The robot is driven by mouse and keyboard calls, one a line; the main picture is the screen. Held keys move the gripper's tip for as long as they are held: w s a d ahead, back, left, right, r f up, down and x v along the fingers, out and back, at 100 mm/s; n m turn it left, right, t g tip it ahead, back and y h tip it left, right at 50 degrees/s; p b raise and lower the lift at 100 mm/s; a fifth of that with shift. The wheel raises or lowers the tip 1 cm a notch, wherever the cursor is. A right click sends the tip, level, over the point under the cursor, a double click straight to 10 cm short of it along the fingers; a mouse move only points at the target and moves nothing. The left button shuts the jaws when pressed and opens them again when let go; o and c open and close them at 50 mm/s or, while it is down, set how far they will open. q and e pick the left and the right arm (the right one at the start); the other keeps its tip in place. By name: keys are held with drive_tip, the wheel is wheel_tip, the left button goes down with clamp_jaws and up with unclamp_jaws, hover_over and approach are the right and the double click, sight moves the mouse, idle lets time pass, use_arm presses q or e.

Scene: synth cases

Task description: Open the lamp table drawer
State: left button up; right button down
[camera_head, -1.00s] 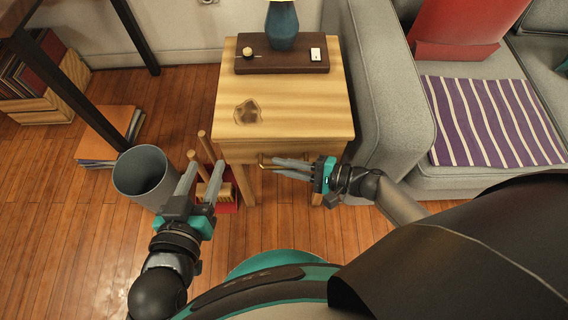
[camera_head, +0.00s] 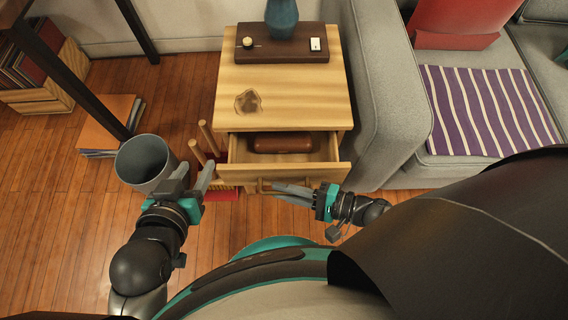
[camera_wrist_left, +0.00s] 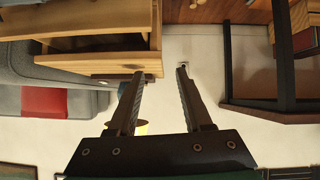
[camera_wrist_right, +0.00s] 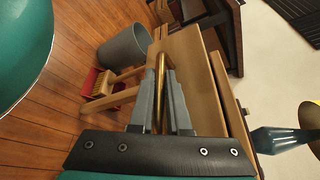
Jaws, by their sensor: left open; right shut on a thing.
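The wooden lamp table (camera_head: 300,95) stands in the middle of the head view. Its drawer (camera_head: 335,174) is pulled out, and a brown case (camera_head: 281,143) lies inside at the back. My right gripper (camera_head: 276,188) is shut on the brass handle (camera_head: 255,186) at the drawer front. In the right wrist view the handle (camera_wrist_right: 160,85) runs between the two fingers. My left gripper (camera_head: 195,178) is open and empty, left of the drawer and beside the grey bin. It also shows open in the left wrist view (camera_wrist_left: 157,85).
A blue lamp base (camera_head: 282,18) stands on a dark tray (camera_head: 260,62) on the tabletop. A grey bin (camera_head: 145,162) stands left of the table. A grey sofa (camera_head: 385,90) is close on the right.

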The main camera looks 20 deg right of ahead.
use_arm(q)
drive_tip(key=shift+s+a+f+g, duration=0.15)
drive_tip(key=shift+s+a+g, duration=0.15)
drive_tip(key=shift+a, duration=0.2)
use_arm(e)
drive_tip(key=s+a, duration=0.2)
drive_tip(key=s, duration=0.6)
drive_tip(key=shift+a, duration=0.1)
drive_tip(key=c, duration=0.9)
unclamp_jaws()
use_arm(q)
drive_tip(key=shift+y, duration=0.3)
drive_tip(key=s+a+g+y+p, duration=0.2)
drive_tip(key=s+a+g+p, duration=0.1)
drive_tip(key=s+a+g, duration=0.2)
drive_tip(key=shift+a+r+n, duration=0.3)
drive_tip(key=shift+a, duration=0.1)
use_arm(e)
drive_tip(key=v, duration=1.5)
drive_tip(key=shift+f, duration=0.1)
